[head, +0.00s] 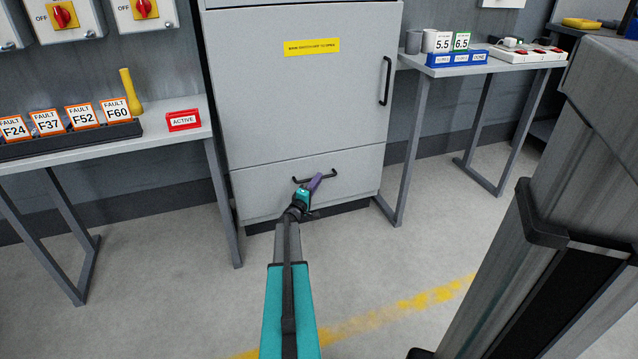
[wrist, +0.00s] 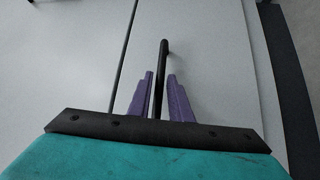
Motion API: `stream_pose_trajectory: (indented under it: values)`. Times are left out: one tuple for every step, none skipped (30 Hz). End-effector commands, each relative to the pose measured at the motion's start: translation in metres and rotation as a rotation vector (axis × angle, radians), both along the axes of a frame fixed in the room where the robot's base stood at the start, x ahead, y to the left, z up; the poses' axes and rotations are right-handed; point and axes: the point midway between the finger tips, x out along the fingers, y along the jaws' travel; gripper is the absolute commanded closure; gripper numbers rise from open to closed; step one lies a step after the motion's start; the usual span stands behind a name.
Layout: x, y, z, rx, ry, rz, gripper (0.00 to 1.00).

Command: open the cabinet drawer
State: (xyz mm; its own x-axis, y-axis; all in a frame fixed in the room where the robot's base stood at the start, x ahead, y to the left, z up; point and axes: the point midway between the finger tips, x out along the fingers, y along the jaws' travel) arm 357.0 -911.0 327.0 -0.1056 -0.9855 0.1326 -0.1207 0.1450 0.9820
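The grey cabinet (head: 290,110) stands against the wall. Its drawer (head: 255,195) is at the bottom, below a tall door, and its front looks flush with the door. A black bar handle (head: 330,175) runs across the upper part of the drawer front. My gripper (head: 316,183), with purple fingers, is at the middle of this handle. In the wrist view the handle (wrist: 164,50) runs between the two fingers of my gripper (wrist: 160,80). The fingers are apart, with narrow gaps visible beside the bar, so it looks open around the handle. Contact cannot be made out.
A left table (head: 180,136) holds fault signs (head: 80,117), a yellow flashlight-like object (head: 130,92) and a red ACTIVE block (head: 184,120). A right table (head: 500,66) holds a blue block (head: 457,59) and a power strip (head: 525,54). The floor before the drawer is clear apart from my arm.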

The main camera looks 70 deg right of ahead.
Motion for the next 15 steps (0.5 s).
stream_pose_trajectory:
  values:
    - [0.000,-0.007,-0.001,-0.001,-0.001,0.000,0.82]
    - [0.000,-0.010,-0.001,0.000,-0.001,0.000,0.82]
    - [0.000,-0.013,-0.001,0.000,0.000,0.000,0.82]
    - [-0.001,-0.016,0.000,0.001,0.000,0.000,0.82]
    - [-0.001,-0.017,0.000,0.001,0.000,0.000,0.82]
    - [-0.002,-0.019,0.001,0.001,0.000,0.000,0.82]
    - [-0.002,-0.021,0.001,0.001,0.000,0.000,0.82]
    - [-0.002,-0.022,0.002,0.001,0.000,0.000,0.82]
    - [-0.002,-0.022,0.002,0.000,0.000,0.000,0.82]
    - [-0.003,-0.023,0.002,0.000,0.000,0.000,0.82]
    - [-0.003,-0.023,0.003,0.000,0.000,0.000,0.82]
    - [-0.003,-0.023,0.003,0.001,0.000,0.000,0.82]
    - [-0.003,-0.023,0.003,0.000,0.000,0.000,0.82]
    - [-0.003,-0.023,0.003,0.000,0.000,0.000,0.82]
    - [-0.003,-0.023,0.003,0.001,0.000,0.000,0.82]
